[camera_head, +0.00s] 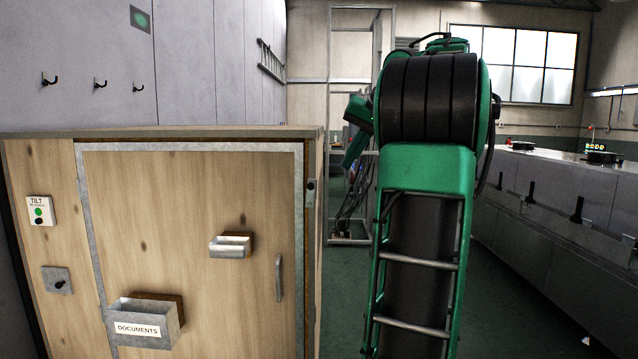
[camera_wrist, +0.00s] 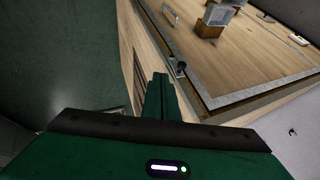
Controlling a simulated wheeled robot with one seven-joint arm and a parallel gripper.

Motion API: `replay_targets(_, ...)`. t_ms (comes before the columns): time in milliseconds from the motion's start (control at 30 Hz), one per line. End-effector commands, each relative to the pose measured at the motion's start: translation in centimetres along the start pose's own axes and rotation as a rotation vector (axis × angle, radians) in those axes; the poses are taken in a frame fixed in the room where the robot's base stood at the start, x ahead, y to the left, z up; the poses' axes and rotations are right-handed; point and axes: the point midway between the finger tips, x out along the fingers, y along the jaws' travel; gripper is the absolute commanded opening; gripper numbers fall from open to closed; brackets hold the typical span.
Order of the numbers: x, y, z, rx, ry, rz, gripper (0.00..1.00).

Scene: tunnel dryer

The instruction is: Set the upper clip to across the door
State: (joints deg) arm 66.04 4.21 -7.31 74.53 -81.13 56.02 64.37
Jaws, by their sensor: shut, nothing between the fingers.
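The upper clip (camera_head: 311,191) is a small grey metal plate with a dark part, at the right edge of the wooden crate's door (camera_head: 200,195), near its upper corner. In the wrist view the clip (camera_wrist: 178,66) sits at the edge of the door's metal frame. In the head view it looks upright along the edge; I cannot tell clearly whether any of it lies over the door. My gripper (camera_wrist: 160,78) is shut and empty, its dark green fingers just beside the clip; contact is unclear. In the head view my arm hides much of the middle, and the fingertips are not clear.
The door bears a documents box (camera_head: 146,323), a small tray (camera_head: 230,246) and a handle (camera_head: 279,278). A tilt indicator (camera_head: 39,211) is at the left. Hooks line the grey wall. A long grey counter (camera_head: 560,190) runs along the right; green floor lies between.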

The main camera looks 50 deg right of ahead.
Motion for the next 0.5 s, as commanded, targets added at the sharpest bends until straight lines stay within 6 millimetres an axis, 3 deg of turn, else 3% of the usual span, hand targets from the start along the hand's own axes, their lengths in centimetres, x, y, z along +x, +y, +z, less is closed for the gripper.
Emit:
replay_targets(267, 3.1, -0.1, 0.1, 0.002, -0.002, -0.001, 0.0)
replay_targets(500, 7.1, -0.1, 0.0, 0.003, -0.002, -0.002, 0.0)
